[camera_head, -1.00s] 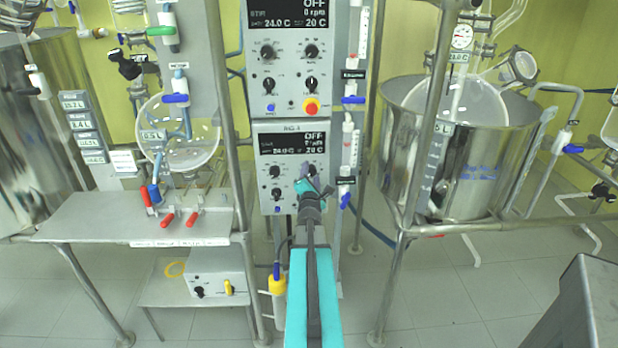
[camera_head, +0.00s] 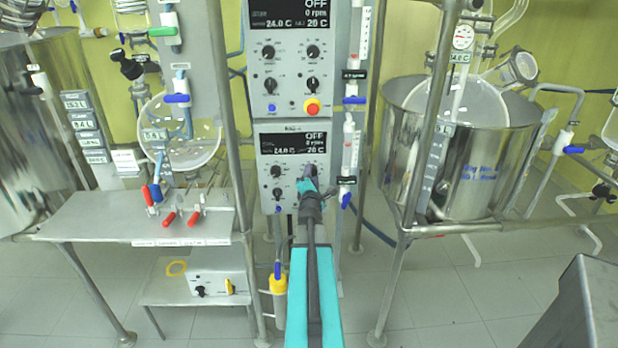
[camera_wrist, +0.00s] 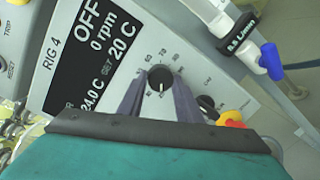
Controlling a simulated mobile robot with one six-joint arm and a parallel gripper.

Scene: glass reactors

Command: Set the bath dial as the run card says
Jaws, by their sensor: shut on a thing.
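The bath dial (camera_wrist: 161,79) is a black round knob with a pale pointer line and a number scale around it, in the wrist view. My gripper (camera_wrist: 160,92) has its two grey fingers on either side of this dial, shut on it. The RIG 4 display (camera_wrist: 98,55) beside it reads OFF, 0 rpm, SET 20 C and 24.0 C. In the head view my gripper (camera_head: 308,182) reaches the right side of the lower control panel (camera_head: 264,205) and hides the dial there. I cannot make out a run card's text.
An upper panel (camera_head: 290,95) with a red-and-yellow button stands above. A blue-handled valve (camera_wrist: 268,60) is close at the right in the wrist view. A steel vessel (camera_head: 480,165) and frame posts stand to the right, a metal shelf (camera_head: 95,215) to the left.

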